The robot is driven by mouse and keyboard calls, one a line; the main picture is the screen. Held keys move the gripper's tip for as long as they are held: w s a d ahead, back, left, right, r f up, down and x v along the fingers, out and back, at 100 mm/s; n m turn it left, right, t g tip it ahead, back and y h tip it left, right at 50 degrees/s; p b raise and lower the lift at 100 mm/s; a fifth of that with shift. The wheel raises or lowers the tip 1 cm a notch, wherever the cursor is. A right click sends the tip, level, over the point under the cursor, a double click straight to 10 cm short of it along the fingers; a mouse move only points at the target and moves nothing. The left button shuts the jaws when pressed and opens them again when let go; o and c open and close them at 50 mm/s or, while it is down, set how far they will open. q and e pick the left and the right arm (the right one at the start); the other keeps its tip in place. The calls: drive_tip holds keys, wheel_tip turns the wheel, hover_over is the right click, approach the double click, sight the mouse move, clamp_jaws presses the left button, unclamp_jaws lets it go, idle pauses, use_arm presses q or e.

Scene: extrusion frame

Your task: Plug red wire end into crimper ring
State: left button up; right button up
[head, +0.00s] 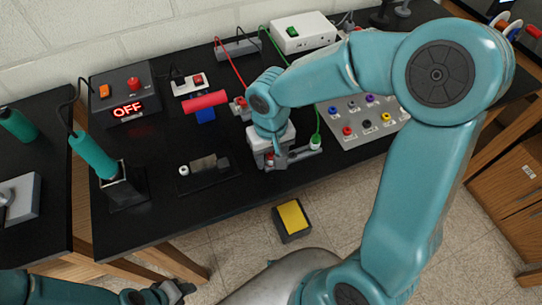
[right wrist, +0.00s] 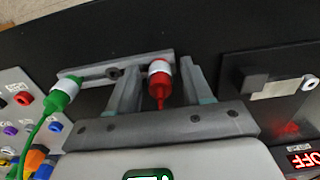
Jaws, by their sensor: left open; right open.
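The red wire end (right wrist: 160,70), a red plug with a white band, stands at one end of a grey holder bar (right wrist: 92,72) in the right wrist view. My right gripper (right wrist: 160,85) is open, with one finger on each side of this plug and a visible gap to each. In the head view, my right gripper (head: 272,163) is low over the black table and hides most of the plug. What looks like the crimper, a dark flat tool (head: 208,167) with a white ring (head: 184,171), lies left of it. My left gripper (head: 172,292) is at the bottom edge, open and away from the table.
The green wire end (right wrist: 65,88) sits at the bar's other end. A panel of coloured sockets (head: 360,120) is to the right. A soldering iron in its stand (head: 128,190), an OFF display box (head: 125,95) and a red cylinder on a blue block (head: 206,101) are left.

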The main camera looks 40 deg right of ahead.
idle(0.3)
clamp_jaws()
drive_tip(key=shift+r, duration=0.1)
drive_tip(key=shift+r+p, duration=2.2)
drive_tip(key=shift+r, duration=0.75)
